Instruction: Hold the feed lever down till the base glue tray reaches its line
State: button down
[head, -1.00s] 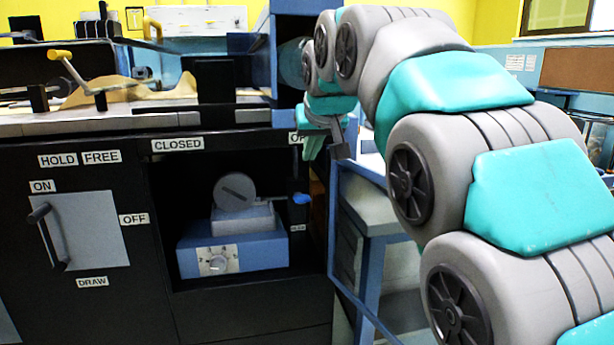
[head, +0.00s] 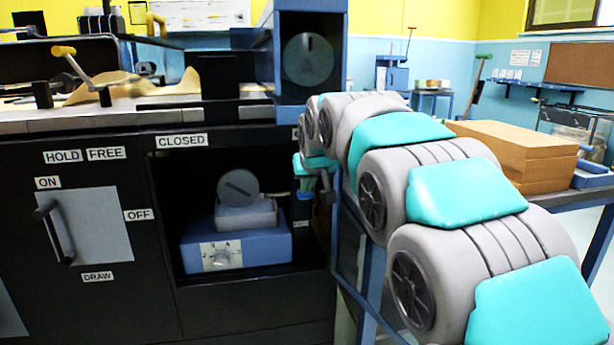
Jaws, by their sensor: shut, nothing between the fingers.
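A grey panel (head: 95,235) with a black handle is at the left, between ON, OFF and DRAW labels. A blue housing with a round dark face (head: 309,60) stands above my gripper. Brown boxes (head: 520,150) lie on a table at the right.

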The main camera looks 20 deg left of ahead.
aim_at(308, 199)
jog(key=shift+s+d+f+t+b, duration=0.15)
jog(key=shift+f+t+b, duration=0.4)
jog(key=shift+b, duration=0.55)
jog(key=f+b, duration=0.1)
jog(key=b, duration=0.1)
jog(key=f+t+y+b, duration=0.1)
jog(key=b, duration=0.1)
jog(key=shift+s+d+t, duration=0.1)
jog(key=shift+s+t, duration=0.15)
jog(key=shift+s, duration=0.05)
jog(key=shift+f+t+y+b, duration=0.35)
jog(key=shift+t+y+b, duration=0.55)
jog(key=shift+b, duration=0.2)
dwell(0.3)
jog(key=shift+r, duration=0.75)
